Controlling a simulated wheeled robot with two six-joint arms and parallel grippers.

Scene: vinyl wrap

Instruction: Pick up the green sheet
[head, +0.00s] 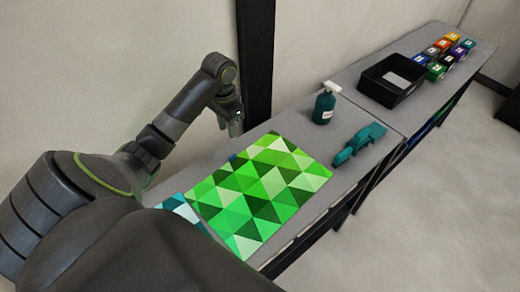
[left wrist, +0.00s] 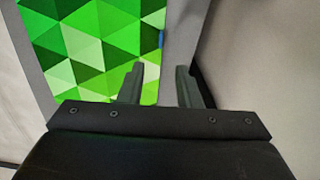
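The green sheet (head: 262,188) has a pattern of light and dark green triangles. It lies flat on the grey table, and part of it shows in the left wrist view (left wrist: 95,45). My left gripper (head: 236,128) is above the far edge of the table, beyond the sheet's far edge. In the left wrist view its two fingers (left wrist: 160,88) are apart with nothing between them. One finger overlaps the sheet's edge in that view; the other is over the bare table strip. My right gripper is not in view.
A blue-and-white patterned sheet (head: 178,205) is partly hidden by my arm. A black bin (head: 392,90) and several coloured boxes (head: 446,47) are farther back. A dark post (head: 256,55) rises behind the table.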

